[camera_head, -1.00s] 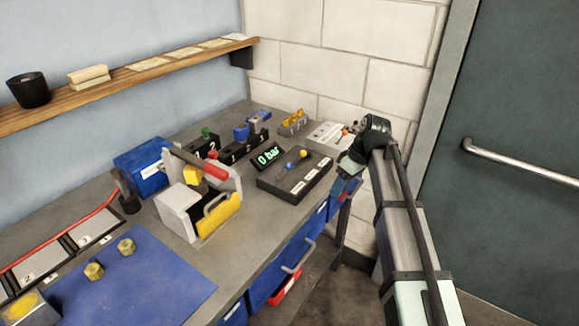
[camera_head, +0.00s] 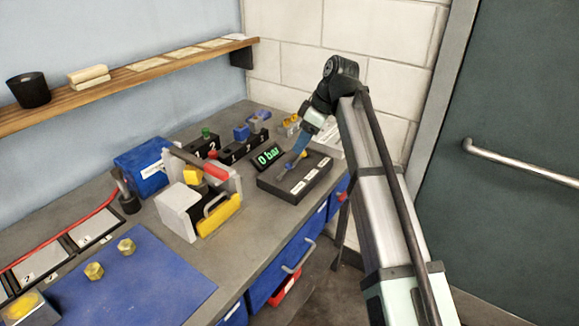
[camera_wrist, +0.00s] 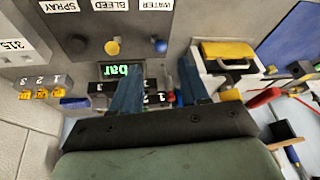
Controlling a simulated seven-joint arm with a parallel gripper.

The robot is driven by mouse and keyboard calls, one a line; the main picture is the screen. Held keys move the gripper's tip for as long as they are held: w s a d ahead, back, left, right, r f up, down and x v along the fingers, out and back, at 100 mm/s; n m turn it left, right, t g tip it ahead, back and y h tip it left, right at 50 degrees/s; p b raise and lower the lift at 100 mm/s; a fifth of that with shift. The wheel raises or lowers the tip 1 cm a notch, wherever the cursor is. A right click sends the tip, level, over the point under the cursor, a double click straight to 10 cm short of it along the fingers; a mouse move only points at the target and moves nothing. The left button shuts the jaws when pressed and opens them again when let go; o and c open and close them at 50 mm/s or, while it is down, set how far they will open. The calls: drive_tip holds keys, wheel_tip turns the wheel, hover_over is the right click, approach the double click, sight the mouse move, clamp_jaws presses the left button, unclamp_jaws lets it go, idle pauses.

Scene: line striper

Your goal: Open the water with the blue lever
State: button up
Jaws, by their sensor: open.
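The blue lever's round knob (camera_wrist: 160,46) shows in the wrist view in line with the WATER label (camera_wrist: 157,5). It stands on a dark control box (camera_head: 264,185), and in the head view its knob is partly hidden near my fingers. The yellow knob (camera_wrist: 112,48) stands beside it at BLEED and a black knob (camera_wrist: 75,43) at SPRAY. My gripper (camera_wrist: 159,74) is open and empty, its two bluish fingers spread apart. In the wrist view the blue knob appears just beyond the gap between the fingertips. In the head view the gripper (camera_head: 296,152) hangs over the box. I cannot tell whether it touches anything.
A green display (camera_head: 268,156) reads 0 bar behind the box. Numbered black blocks (camera_head: 245,147) stand behind. A blue mat (camera_head: 140,275) lies at the front left.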

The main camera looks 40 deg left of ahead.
sight(291, 164)
drive_tip(key=x, duration=1)
drive_tip(key=shift+c, duration=0.2)
clamp_jaws()
idle(0.3)
